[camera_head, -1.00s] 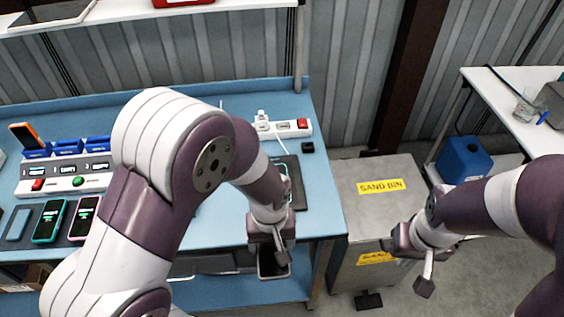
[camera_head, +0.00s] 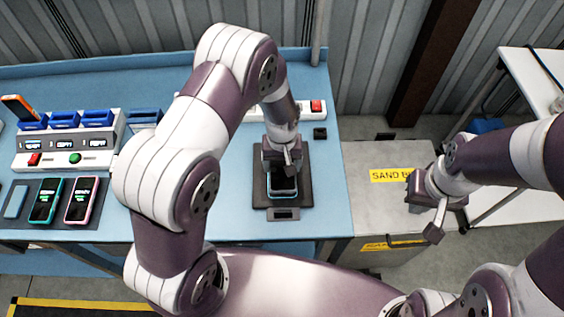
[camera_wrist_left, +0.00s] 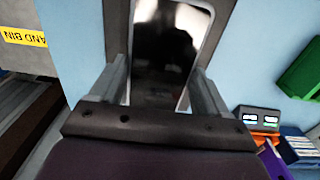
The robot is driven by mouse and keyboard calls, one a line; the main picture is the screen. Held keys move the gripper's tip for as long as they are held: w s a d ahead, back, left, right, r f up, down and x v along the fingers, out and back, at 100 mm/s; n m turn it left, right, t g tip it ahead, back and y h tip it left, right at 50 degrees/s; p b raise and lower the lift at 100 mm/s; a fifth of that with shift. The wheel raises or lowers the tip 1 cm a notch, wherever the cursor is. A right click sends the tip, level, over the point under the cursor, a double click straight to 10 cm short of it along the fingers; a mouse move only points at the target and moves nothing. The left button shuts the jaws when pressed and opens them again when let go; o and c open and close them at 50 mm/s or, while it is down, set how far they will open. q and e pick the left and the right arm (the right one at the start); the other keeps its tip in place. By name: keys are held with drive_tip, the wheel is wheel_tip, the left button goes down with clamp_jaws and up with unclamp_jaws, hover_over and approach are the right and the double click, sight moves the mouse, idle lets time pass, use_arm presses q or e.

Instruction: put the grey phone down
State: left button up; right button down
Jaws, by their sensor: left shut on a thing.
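My left gripper (camera_head: 282,168) is shut on the grey phone (camera_head: 283,187), over a dark flat pad (camera_head: 262,203) with a small panel at its front edge. In the left wrist view, the phone (camera_wrist_left: 168,50) lies between the two fingers (camera_wrist_left: 160,95). It has a pale rim and a dark, reflective face. The dark pad (camera_wrist_left: 118,30) shows behind it. I cannot tell whether the phone touches the pad.
A teal-edged phone (camera_head: 46,201) and a pink-edged phone (camera_head: 81,201) lie on a dark mat at the left. A console with blue holders (camera_head: 70,145) stands behind them. A power strip (camera_head: 316,108) and small black block (camera_head: 320,133) lie behind the pad. The sand bin (camera_head: 375,215) stands right of the bench.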

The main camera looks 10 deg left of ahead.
sight(282, 168)
use_arm(q)
drive_tip(key=shift+w+a+f, duration=0.1)
drive_tip(key=shift+w+f, duration=0.1)
drive_tip(key=shift+w, duration=0.25)
drive_tip(key=shift+w+a+f, duration=0.1)
drive_tip(key=shift+w+f, duration=0.1)
drive_tip(key=shift+w, duration=0.2)
drive_tip(key=shift+w+f, duration=0.2)
drive_tip(key=shift+f, duration=0.05)
drive_tip(key=f+p, duration=0.1)
drive_tip(key=f, duration=0.2)
drive_tip(key=shift+s+f+p, duration=0.2)
drive_tip(key=shift+s+p, duration=0.2)
drive_tip(key=shift+w+f, duration=0.25)
drive_tip(key=shift+w, duration=0.05)
drive_tip(key=shift+f+b, duration=0.2)
drive_tip(key=shift+b, duration=0.1)
drive_tip(key=o, duration=1.1)
drive_tip(key=shift+s+r, duration=0.15)
drive_tip(key=shift+o, duration=0.2)
drive_tip(key=shift+r, duration=0.15)
